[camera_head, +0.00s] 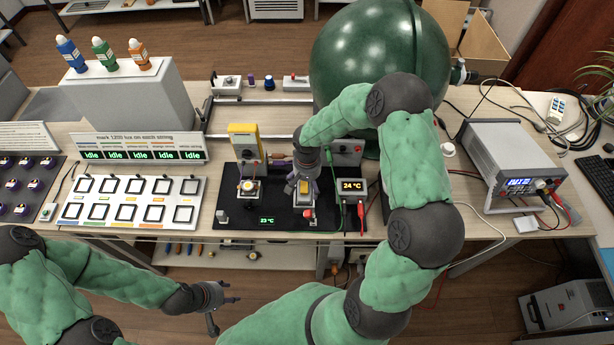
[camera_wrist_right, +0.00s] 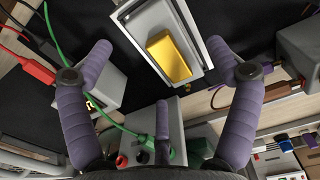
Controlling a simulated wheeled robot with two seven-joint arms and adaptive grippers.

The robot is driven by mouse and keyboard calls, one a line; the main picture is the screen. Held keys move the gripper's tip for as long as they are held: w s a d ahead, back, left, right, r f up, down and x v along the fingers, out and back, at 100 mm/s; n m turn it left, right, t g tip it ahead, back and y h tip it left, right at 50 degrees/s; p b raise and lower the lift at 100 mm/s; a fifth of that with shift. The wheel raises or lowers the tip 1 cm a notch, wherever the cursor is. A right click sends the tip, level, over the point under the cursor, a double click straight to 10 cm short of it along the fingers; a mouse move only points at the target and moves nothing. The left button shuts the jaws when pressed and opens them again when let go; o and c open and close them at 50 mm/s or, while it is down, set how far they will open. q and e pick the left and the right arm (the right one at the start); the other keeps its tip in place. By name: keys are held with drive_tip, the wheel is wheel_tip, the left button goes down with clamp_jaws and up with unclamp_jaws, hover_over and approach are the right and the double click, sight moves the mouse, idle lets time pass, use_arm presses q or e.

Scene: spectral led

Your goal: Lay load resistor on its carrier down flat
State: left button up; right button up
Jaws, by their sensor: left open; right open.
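The load resistor (camera_wrist_right: 173,58) is a gold block on a pale grey carrier (camera_wrist_right: 149,22). In the right wrist view the carrier sits in or on a grey-framed fixture over the black mat. In the head view the resistor (camera_head: 304,188) is partly hidden by my right gripper. My right gripper (camera_head: 303,182) is open just above it; in the right wrist view its purple fingers (camera_wrist_right: 161,60) are spread on either side of the gold block, apart from it. My left gripper (camera_head: 224,312) is open and empty in front of the table's edge.
A black mat (camera_head: 240,220) holds a second fixture (camera_head: 249,188). Cables and a green sphere (camera_head: 375,60) crowd the back. The sample panel (camera_head: 130,203) lies left.

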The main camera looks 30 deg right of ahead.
drive_tip(key=shift+f, duration=1.3)
drive_tip(key=c, duration=1.4)
drive_tip(key=shift+r, duration=0.1)
drive_tip(key=shift+r+p, duration=0.5)
drive_tip(key=shift+r, duration=1)
drive_tip(key=shift+r, duration=0.25)
